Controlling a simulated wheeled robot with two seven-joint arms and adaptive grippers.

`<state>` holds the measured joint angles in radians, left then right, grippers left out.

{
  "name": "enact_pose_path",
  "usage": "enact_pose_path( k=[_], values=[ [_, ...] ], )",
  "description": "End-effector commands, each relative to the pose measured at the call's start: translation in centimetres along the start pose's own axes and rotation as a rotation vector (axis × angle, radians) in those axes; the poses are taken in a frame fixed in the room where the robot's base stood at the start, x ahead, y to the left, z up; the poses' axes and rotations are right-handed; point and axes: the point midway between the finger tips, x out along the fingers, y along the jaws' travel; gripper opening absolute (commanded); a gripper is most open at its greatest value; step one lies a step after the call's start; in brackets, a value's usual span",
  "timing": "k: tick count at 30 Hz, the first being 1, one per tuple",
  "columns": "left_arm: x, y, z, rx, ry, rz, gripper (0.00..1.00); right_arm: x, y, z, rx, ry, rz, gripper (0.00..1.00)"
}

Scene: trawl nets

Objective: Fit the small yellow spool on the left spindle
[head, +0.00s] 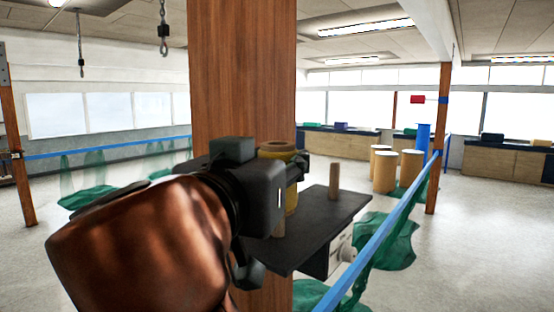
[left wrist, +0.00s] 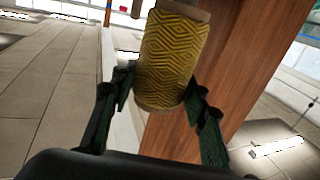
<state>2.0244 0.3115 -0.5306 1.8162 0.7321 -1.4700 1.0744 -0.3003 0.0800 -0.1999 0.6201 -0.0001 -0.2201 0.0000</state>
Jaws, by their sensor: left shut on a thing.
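My left gripper (head: 297,168) is shut on the small yellow spool (head: 291,202). In the left wrist view the spool (left wrist: 174,58) has a yellow and dark zigzag winding with tan ends, and the two fingers (left wrist: 162,92) grip its sides. A dark shelf (head: 318,228) carries two wooden spindles. The right spindle (head: 334,180) stands upright and bare. My right gripper is not in view.
A thick wooden post (head: 240,70) stands right behind the gripper and shelf. A blue rail (head: 380,240) with green netting (head: 385,240) runs along the shelf's right side. Several larger yellow spools (head: 384,170) stand farther back on open floor.

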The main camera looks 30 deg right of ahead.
Motion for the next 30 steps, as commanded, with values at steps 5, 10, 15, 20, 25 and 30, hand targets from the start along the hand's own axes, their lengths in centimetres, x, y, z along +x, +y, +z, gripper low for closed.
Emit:
enact_pose_path(
  k=[5, 10, 15, 20, 25, 30],
  values=[
    [0.0, 0.0, 0.5, 0.0, 0.001, 0.0, 0.14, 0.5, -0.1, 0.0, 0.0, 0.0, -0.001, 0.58],
    [0.0, 0.0, 0.9, 0.0, 0.001, 0.0, 0.14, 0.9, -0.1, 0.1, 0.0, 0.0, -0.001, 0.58],
    [0.0, 0.0, 1.3, 0.0, 0.001, 0.0, 0.14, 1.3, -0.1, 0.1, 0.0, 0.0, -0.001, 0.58],
    [0.0, 0.0, 1.7, 0.0, 0.001, 0.0, 0.14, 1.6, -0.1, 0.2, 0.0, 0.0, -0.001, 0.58],
    [0.0, 0.0, 2.1, 0.0, 0.001, 0.0, 0.14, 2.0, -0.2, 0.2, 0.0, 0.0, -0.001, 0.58],
    [0.0, 0.0, 2.5, 0.0, 0.001, 0.0, 0.14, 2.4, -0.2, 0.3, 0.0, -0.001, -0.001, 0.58]
  ],
)
